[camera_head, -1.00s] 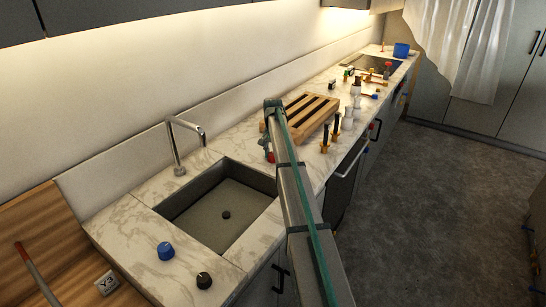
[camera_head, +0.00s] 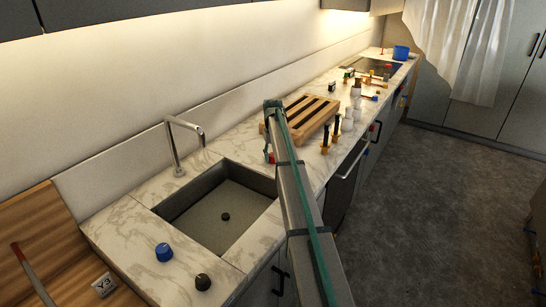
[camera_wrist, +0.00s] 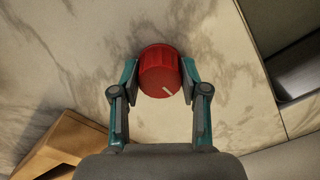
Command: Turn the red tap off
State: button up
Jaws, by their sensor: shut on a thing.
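The red tap (camera_wrist: 160,72) is a round ribbed knob with a white mark on its face, set on the marble counter. In the wrist view the mark sits toward the lower right of the knob. My gripper (camera_wrist: 159,80) is shut on the red tap, with one teal-and-grey finger against each side. In the head view only a small red patch of the tap (camera_head: 271,157) shows beside my arm, and my arm mostly hides the gripper there.
The sink (camera_head: 225,214) and its curved spout (camera_head: 180,138) are left of my arm. A blue knob (camera_head: 164,252) and a black knob (camera_head: 203,282) stand in front. A wooden rack (camera_head: 305,111) stands close beyond the gripper. Several small items stand further along the counter.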

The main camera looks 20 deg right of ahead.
dwell(0.3)
jog(key=o, duration=1.1)
jog(key=shift+o, duration=0.2)
jog(key=shift+r, duration=0.15)
notch_tip(320, 180, up, 12)
